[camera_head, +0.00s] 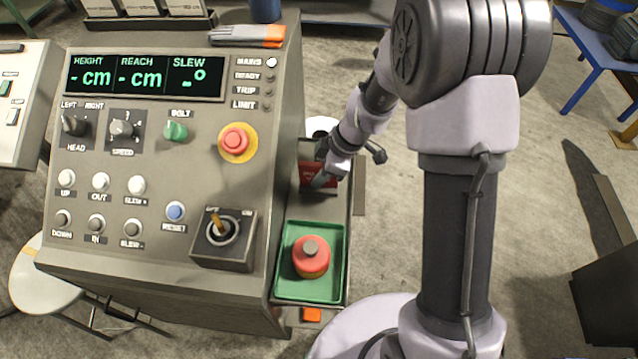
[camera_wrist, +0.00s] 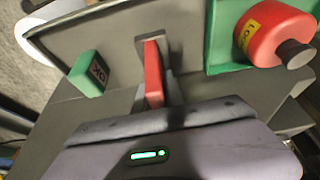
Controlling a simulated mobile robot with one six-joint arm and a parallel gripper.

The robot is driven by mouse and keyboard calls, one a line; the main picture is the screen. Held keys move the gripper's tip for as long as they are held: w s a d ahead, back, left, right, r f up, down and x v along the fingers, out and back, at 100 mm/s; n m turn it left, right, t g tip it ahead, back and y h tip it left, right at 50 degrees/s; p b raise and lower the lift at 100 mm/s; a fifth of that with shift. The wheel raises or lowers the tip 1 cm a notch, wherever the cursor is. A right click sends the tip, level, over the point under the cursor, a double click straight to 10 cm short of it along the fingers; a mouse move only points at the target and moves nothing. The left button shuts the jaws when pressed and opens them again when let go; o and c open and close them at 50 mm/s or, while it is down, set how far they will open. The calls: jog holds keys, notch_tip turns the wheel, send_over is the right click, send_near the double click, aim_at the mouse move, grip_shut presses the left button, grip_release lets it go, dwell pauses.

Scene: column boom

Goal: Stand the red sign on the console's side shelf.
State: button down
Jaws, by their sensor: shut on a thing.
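The red sign (camera_head: 306,178) is upright at the console's side shelf (camera_head: 322,209), behind the green tray. My gripper (camera_head: 323,178) is shut on it and partly covers it in the head view. In the wrist view the sign (camera_wrist: 153,75) shows edge-on, as a narrow red strip between my fingers, over the grey shelf surface (camera_wrist: 95,37). I cannot tell whether its lower edge touches the shelf.
A green tray (camera_head: 282,288) holding a red knobbed object (camera_head: 311,262) fills the shelf's near end. A small green block (camera_wrist: 88,72) lies left of the sign in the wrist view. The console (camera_head: 150,250) borders the shelf on the left.

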jog(key=shift+f+b, duration=0.65)
jog(key=shift+f, duration=1.05)
jog(key=shift+f+b, duration=0.2)
jog(key=shift+b, duration=0.1)
jog(key=c, duration=1.4)
grip_release()
jog(key=shift+r, duration=0.1)
